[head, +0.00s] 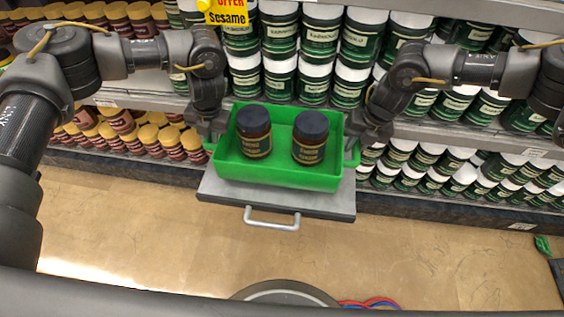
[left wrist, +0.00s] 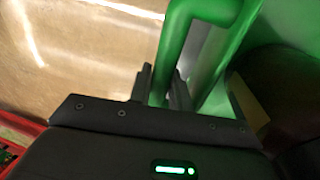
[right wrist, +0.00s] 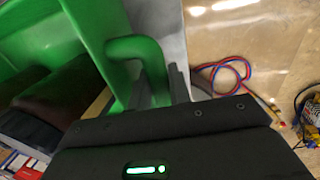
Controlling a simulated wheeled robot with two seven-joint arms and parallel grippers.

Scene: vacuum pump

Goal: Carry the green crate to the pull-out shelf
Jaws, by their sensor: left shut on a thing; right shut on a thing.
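The green crate (head: 280,178) is level in the middle of the head view, with two dark jars with black lids (head: 254,130) (head: 310,136) upright inside. The grey pull-out shelf (head: 340,200) with its metal handle (head: 272,218) is directly under the crate. I cannot tell whether the crate touches it. My left gripper (head: 211,138) is shut on the crate's left handle, which shows between its fingers in the left wrist view (left wrist: 175,60). My right gripper (head: 358,145) is shut on the right handle, seen in the right wrist view (right wrist: 150,65).
Store shelves with rows of green jars with white lids (head: 320,75) stand behind the crate. Brown jars (head: 125,18) fill the left shelves. The wooden floor (head: 430,255) in front is mostly clear. Red and blue hoses (right wrist: 228,75) lie on the floor.

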